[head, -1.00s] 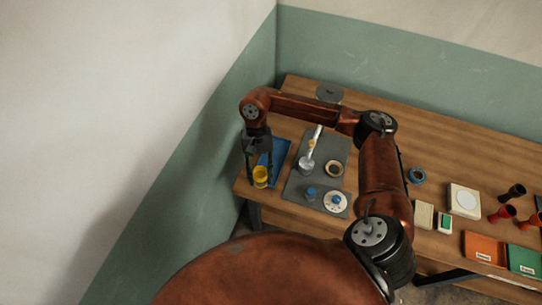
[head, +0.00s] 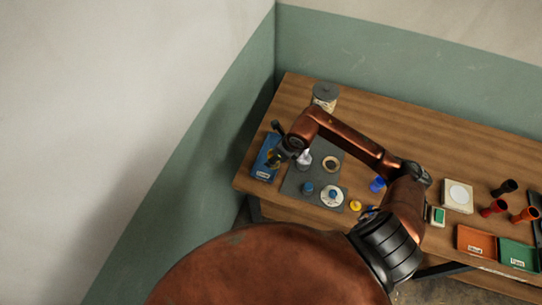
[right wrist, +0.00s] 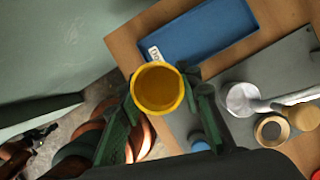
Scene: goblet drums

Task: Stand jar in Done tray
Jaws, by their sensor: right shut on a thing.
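The yellow jar (right wrist: 157,88) shows in the right wrist view, its open mouth facing the camera, between the two green fingers of my right gripper (right wrist: 160,100). The gripper is shut on it. The blue tray (right wrist: 205,35) lies beyond the jar in that view, its label partly covered. In the head view the blue tray (head: 264,162) lies at the table's left end. My right gripper (head: 278,148) is above its far part, and the jar cannot be made out there. My left gripper is not in view.
Right of the tray is a grey mat (head: 290,186) with a pale metal vessel (head: 304,160), a ring (head: 330,163) and a white disc (head: 332,196). A lidded canister (head: 325,97) stands behind. A blue cup (head: 377,184) and yellow piece (head: 355,206) stand right of the mat.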

